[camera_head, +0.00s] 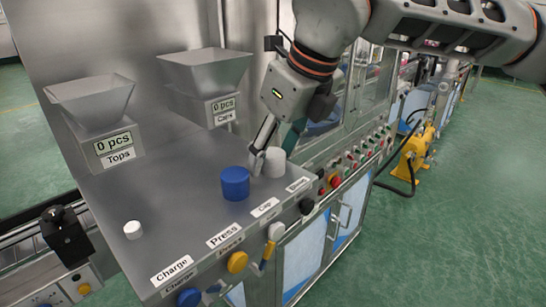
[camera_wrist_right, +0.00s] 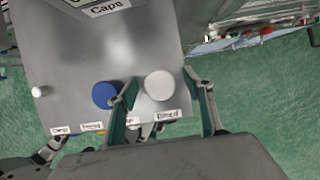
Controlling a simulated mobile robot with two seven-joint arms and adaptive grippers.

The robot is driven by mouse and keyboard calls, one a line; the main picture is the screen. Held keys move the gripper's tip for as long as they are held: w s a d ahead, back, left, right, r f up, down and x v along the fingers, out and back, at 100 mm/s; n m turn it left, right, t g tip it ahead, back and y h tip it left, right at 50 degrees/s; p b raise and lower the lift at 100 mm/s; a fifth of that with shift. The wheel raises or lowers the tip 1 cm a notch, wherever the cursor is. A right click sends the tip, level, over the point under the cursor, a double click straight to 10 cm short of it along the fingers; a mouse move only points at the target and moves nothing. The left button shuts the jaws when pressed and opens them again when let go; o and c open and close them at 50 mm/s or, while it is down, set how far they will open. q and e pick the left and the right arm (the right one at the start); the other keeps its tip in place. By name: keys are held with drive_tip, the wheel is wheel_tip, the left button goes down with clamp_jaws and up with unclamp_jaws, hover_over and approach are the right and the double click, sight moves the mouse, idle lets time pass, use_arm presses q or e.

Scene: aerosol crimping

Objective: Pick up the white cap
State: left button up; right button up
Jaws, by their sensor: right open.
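In the right wrist view the open fingers (camera_wrist_right: 160,84) lie on either side of the white cap. The left finger passes between it and the blue cap (camera_head: 235,184). Contact cannot be told. My left gripper is not seen for certain.
A small white cylinder (camera_head: 132,230) stands at the left of the table (camera_head: 165,205). Hoppers marked "Tops" (camera_head: 95,105) and "Caps" (camera_head: 207,75) stand behind. Buttons and levers (camera_head: 237,262) line the front edge. The table's middle-left is clear.

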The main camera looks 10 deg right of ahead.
drive_tip(key=shift+a+f, duration=0.1)
drive_tip(key=shift+f, duration=0.1)
drive_tip(key=c, duration=0.8)
drive_tip(key=shift+o, duration=0.2)
drive_tip(key=shift+r, duration=0.15)
